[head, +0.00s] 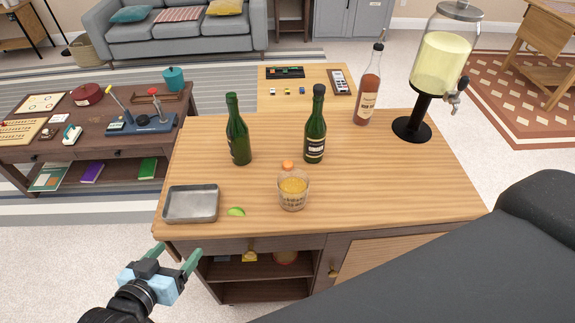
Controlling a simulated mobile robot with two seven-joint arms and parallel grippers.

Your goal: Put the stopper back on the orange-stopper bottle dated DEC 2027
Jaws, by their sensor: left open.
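A green bottle (238,143) stands upright on the wooden bar top, left of centre, with a green neck and no stopper seen on it. A second green bottle (315,135) with a black top stands to its right. A small orange stopper (288,165) shows on the bar top between and in front of them, partly hidden behind a glass. No DEC 2027 date can be read on either bottle. My left gripper (174,255) is open and empty, in front of the bar's near left corner, apart from everything. My right gripper is not in view.
The glass (292,193) of amber drink, a lime wedge (236,212) and a metal tray (191,204) are near the front edge. An amber bottle (367,95) with a pourer and a drink dispenser (440,64) stand at the back right.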

